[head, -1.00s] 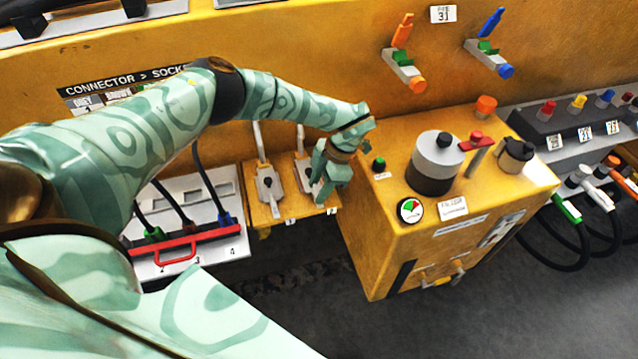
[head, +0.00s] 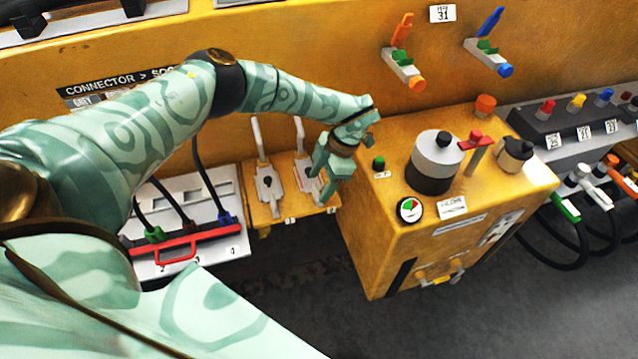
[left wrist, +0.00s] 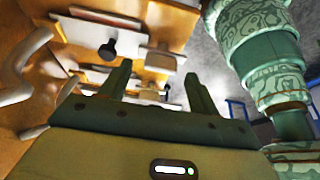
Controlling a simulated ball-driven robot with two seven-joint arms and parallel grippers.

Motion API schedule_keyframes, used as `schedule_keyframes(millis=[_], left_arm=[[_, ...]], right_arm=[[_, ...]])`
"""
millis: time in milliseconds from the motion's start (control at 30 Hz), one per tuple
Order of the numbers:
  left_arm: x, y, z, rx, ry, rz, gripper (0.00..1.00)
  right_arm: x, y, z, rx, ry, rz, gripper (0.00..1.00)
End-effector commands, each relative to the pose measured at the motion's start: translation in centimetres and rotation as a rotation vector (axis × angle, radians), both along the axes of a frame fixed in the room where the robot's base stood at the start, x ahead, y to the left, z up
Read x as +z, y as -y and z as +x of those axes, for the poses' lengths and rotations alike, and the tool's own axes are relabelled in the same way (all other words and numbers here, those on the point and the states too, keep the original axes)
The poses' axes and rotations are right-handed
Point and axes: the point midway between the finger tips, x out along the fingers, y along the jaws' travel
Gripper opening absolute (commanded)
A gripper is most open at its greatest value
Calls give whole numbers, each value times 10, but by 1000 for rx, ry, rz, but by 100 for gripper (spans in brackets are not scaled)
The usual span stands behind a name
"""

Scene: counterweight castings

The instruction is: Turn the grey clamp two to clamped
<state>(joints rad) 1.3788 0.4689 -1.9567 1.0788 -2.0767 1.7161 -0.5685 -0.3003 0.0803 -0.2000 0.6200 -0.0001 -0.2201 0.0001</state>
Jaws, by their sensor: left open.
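Clamp two (head: 302,172) is the right one of a pair of grey toggle clamps on a yellow bracket. Its pale handle (head: 299,134) stands up. My left gripper (head: 325,187) is open just to the right of clamp two, and its fingers hide part of the clamp's right side. I cannot tell whether they touch it. In the left wrist view the two green fingers (left wrist: 156,88) are apart with nothing held between them. Grey clamp parts and a black tip (left wrist: 108,48) show beyond them. My right gripper is not in view.
Clamp one (head: 267,190) stands to the left, its handle also up. A yellow cabinet (head: 400,250) with a green button (head: 379,163) and a gauge (head: 410,209) is close on the right. A socket panel with a red handle (head: 177,243) is at the left.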

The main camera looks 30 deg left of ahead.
Motion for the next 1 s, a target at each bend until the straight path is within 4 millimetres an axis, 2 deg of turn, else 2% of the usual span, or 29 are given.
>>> schedule_keyframes(millis=[300,500,700,1000], left_arm=[[80,21,26,-2,5,0,62],[118,31,38,-1,4,0,62],[134,35,43,-1,2,1,62],[135,36,43,0,1,-1,62]], right_arm=[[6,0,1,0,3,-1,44],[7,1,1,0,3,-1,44],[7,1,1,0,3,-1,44],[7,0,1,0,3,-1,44]])
